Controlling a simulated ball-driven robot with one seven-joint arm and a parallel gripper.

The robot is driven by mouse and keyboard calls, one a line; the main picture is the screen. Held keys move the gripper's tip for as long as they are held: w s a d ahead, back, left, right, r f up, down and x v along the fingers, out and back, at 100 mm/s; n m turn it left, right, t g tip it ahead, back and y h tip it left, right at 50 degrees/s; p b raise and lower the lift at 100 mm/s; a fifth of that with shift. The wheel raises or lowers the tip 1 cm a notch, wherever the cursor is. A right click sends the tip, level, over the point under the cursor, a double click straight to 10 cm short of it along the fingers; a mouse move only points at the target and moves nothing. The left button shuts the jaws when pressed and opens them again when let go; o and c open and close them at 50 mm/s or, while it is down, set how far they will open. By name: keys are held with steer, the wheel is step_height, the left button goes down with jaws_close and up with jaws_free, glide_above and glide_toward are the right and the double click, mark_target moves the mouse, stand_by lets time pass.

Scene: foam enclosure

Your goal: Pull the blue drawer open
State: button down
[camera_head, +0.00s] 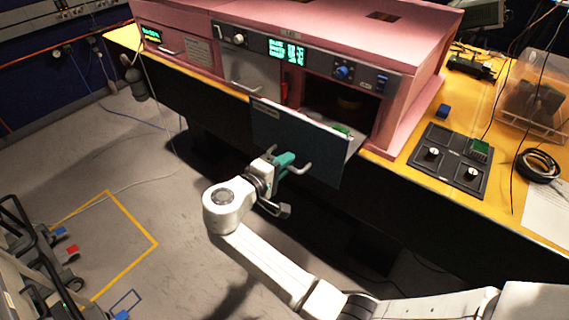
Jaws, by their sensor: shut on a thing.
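The blue drawer (262,127) has a dark blue-grey front and a pale handle (304,169). It stands out from the pink foam cabinet (424,85), past the yellow bench edge. Part of its inside shows behind the front, with a small green thing (341,129) in it. My gripper (291,160), with teal fingers, is at the drawer's handle and shut on it. The fingers hide part of the handle.
A grey drawer (250,78) with its own handle is to the left. A black panel with knobs (448,157), a clear bin (533,97) and a cable coil (538,165) are on the bench at right. The floor at left is mostly clear around yellow tape (131,219).

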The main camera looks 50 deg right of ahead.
steer(key=c, duration=1.3)
jaws_free()
steer(key=shift+a, duration=0.1)
steer(key=b+v, duration=0.2)
steer(key=v, duration=0.8)
steer(key=shift+a, duration=0.3)
steer(key=s+d+f+y, duration=0.3)
steer(key=s+f+y, duration=0.5)
steer(key=s+f, duration=0.55)
steer(key=s+a+f+y, duration=0.1)
steer(key=s+y, duration=0.1)
steer(key=s, duration=0.1)
steer(key=s+a+f+y, duration=0.2)
steer(key=s+y, duration=0.1)
steer(key=s, duration=0.1)
steer(key=s+a+f+y, duration=0.1)
steer(key=s+a+y, duration=0.1)
steer(key=s, duration=0.1)
steer(key=shift+s+a+f+m, duration=0.2)
steer(key=shift+s+a+m, duration=0.05)
steer(key=shift+s+m, duration=0.15)
